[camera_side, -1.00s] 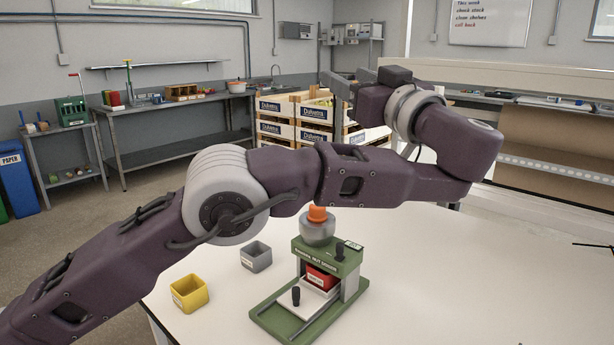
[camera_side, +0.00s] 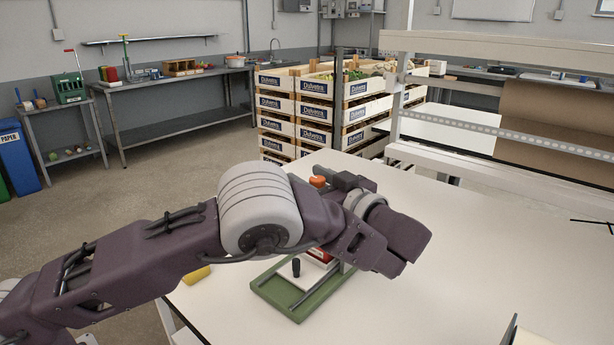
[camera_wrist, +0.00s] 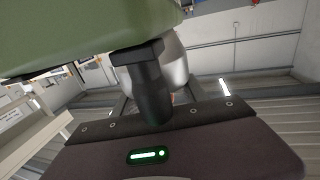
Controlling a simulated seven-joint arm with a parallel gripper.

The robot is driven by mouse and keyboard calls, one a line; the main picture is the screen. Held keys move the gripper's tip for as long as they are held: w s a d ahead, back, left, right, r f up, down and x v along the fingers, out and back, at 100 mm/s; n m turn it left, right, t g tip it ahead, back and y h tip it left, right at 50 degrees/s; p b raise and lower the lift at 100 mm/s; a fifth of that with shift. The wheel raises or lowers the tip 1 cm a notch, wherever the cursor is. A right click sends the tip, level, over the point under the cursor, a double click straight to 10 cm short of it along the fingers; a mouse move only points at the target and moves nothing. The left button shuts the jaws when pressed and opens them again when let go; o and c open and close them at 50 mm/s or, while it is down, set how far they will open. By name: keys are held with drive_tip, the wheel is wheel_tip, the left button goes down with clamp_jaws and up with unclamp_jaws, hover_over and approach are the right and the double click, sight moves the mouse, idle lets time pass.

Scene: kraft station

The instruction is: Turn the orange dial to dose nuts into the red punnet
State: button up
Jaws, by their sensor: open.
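The orange dial (camera_side: 318,181) shows at the top of the nut dispenser in the side view, just above my arm. My gripper (camera_side: 332,175) is open and right beside the dial; contact cannot be told. The red punnet (camera_side: 322,254) sits low in the dispenser, mostly hidden by my arm. The dispenser's green base (camera_side: 298,312) lies on the table with a black knob (camera_side: 296,267) standing at its front. In the wrist view, a green dispenser surface (camera_wrist: 70,35) fills the upper left, beside a pale rounded part (camera_wrist: 172,68); the dial cannot be made out there.
A yellow bin (camera_side: 196,276) peeks out behind my arm; the grey bin is hidden.

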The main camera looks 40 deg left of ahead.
drive_tip(key=shift+w+a, duration=0.15)
drive_tip(key=shift+a, duration=0.35)
clamp_jaws()
drive_tip(key=shift+t, duration=0.3)
